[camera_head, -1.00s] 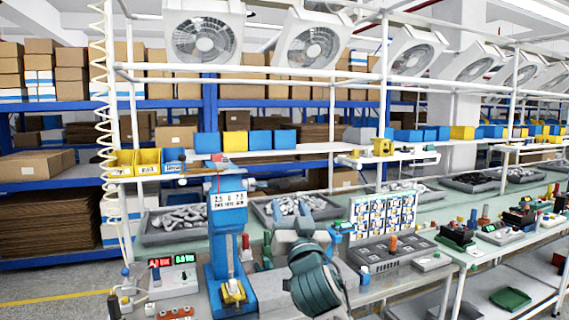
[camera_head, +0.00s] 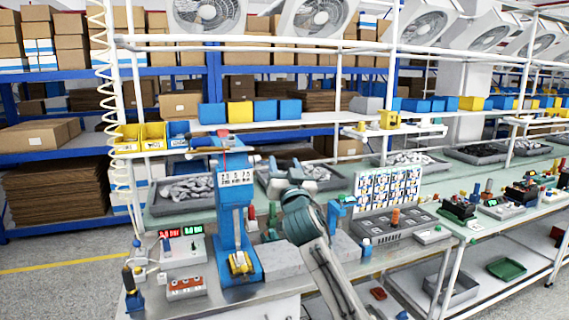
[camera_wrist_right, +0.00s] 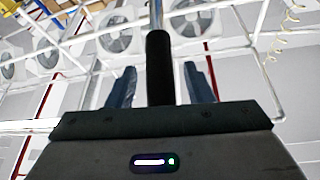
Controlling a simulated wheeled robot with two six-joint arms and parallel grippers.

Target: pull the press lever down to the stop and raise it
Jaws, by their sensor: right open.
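The blue press (camera_head: 232,205) stands on the near bench, left of centre in the head view. A yellow-topped fixture (camera_head: 241,263) sits at its foot. My right gripper (camera_head: 277,172) is raised just right of the press head, its arm coming up from the bottom. In the right wrist view the black grip of the press lever (camera_wrist_right: 159,68) stands upright between my two open fingers, with a gap on each side. A thin metal rod continues above the grip. The lever is hard to make out in the head view. My left gripper is out of view.
Grey trays of metal parts (camera_head: 180,207) lie behind. A panel of cards (camera_head: 388,190) and a grey slotted block (camera_head: 396,225) are to the right.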

